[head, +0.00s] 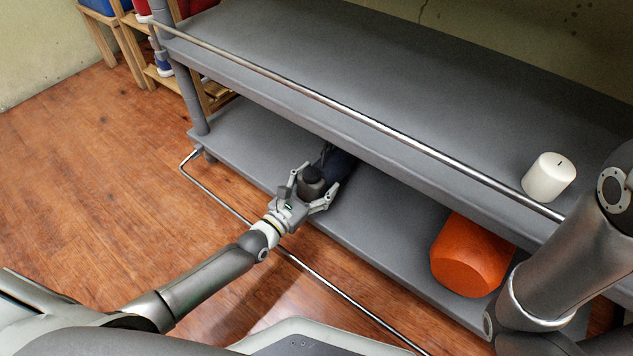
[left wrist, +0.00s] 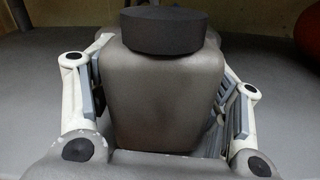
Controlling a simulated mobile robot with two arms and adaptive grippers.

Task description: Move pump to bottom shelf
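A grey pump (head: 312,188) with a round black cap is at the front edge of the grey bottom shelf (head: 395,230). My left gripper (head: 318,186) reaches in from the left with one finger on each side of it. In the left wrist view the pump's grey body (left wrist: 160,95) fills the middle between the two fingers (left wrist: 158,100). The finger pads are close to its sides; I cannot tell whether both press on it. The pump's underside is hidden. The gripper of my right arm is out of the picture.
The upper shelf (head: 400,90), with a metal rail (head: 330,100), overhangs the bottom shelf. A white candle (head: 548,177) stands on the upper shelf. An orange block-like object (head: 472,256) sits on the bottom shelf to the right. A low metal rail (head: 222,205) runs in front. Bare shelf shows left of the pump.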

